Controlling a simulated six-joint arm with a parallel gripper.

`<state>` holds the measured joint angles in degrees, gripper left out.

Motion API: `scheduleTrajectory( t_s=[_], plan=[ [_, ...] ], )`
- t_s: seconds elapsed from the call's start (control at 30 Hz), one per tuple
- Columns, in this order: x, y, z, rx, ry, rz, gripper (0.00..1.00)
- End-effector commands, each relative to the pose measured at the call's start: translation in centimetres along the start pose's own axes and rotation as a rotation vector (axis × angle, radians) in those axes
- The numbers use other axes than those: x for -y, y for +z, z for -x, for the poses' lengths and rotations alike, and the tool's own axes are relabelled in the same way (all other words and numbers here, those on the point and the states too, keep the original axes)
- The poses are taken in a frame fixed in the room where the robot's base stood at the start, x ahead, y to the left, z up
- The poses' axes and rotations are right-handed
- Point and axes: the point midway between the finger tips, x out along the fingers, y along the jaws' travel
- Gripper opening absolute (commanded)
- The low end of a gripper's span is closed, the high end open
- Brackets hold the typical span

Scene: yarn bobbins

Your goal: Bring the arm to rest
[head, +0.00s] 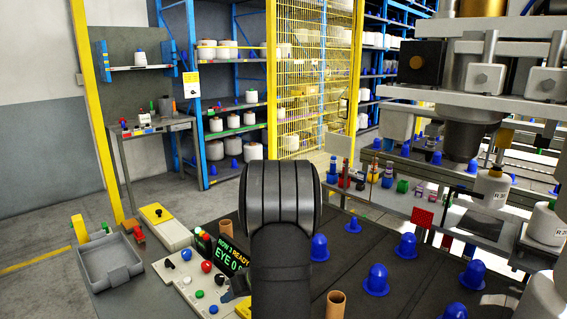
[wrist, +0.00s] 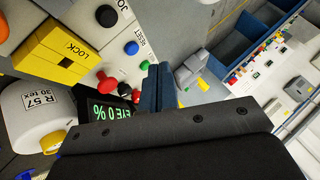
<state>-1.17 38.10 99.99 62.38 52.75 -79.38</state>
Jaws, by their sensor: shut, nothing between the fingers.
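My gripper (wrist: 158,72) shows in the wrist view as two dark fingers side by side, shut with nothing between them. They are over the control panel, near its small display (wrist: 107,108) with green text. In the head view my black arm rises in the middle and hides part of the table behind it. The gripper's fingertips cannot be made out clearly there.
The panel (head: 181,272) has several coloured buttons and a display (head: 232,256). Blue pegs (head: 377,280) stand on the dark table; brown tubes (head: 335,305) are near my arm. The wrist view shows a yellow LOCK block (wrist: 62,50) and a white bobbin (wrist: 35,115). A grey tray (head: 108,262) lies left.

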Motion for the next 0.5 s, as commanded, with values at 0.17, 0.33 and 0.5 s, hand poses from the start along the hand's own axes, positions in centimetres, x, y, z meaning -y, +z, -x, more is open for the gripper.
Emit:
scheduleTrajectory(
  t_s=[0.17, 0.33, 0.5],
  plan=[
    [-1.2, 1.3, -1.6, 0.001, 0.0, -0.004, 0.0],
    [-2.7, 2.8, -3.6, 0.002, 0.001, -0.004, 0.0],
    [-2.5, 2.6, -3.5, 0.003, -0.001, -0.005, 0.0]
  ],
)
